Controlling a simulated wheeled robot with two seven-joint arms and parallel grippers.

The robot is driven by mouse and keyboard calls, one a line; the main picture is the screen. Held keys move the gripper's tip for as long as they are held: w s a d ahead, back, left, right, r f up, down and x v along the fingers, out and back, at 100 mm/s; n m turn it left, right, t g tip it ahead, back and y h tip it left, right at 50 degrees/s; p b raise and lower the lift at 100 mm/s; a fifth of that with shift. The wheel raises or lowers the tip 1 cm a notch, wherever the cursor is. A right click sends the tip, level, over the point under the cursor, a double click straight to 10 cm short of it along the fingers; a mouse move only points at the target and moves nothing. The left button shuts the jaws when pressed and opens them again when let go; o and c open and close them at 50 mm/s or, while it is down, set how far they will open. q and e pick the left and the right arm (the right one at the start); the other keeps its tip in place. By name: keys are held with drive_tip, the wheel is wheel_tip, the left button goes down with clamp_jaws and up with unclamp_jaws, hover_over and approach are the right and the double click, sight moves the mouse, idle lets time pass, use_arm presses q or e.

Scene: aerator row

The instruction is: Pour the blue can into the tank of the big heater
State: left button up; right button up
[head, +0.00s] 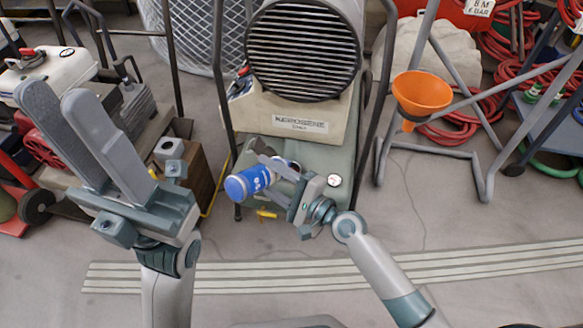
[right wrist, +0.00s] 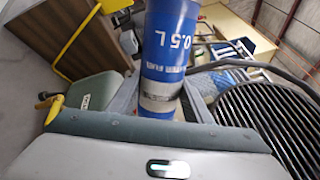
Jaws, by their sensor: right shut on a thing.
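The blue can (head: 247,183) is held nearly level above the front of the big heater's green tank (head: 345,165), its blue end toward the left. My right gripper (head: 282,172) is shut on the can. In the right wrist view the can (right wrist: 170,45) shows a "0.5 L" mark and a pale band between the fingers. The big heater (head: 302,50) has a dark grille and a "KEROSENE" label. A round white gauge (head: 333,180) sits on the tank. The tank's opening cannot be made out. My left gripper (head: 58,98) is open and empty at the left.
An orange funnel (head: 421,93) sits at a grey tube frame (head: 480,150) to the right. A brown wooden box (head: 190,178) stands left of the heater. A white-topped machine (head: 45,72) is at far left. Red hoses lie at the right. The floor in front is clear.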

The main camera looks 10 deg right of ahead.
drive_tip(key=shift+w+d+m, duration=0.2)
drive_tip(key=shift+w+m, duration=0.05)
drive_tip(key=shift+m, duration=0.25)
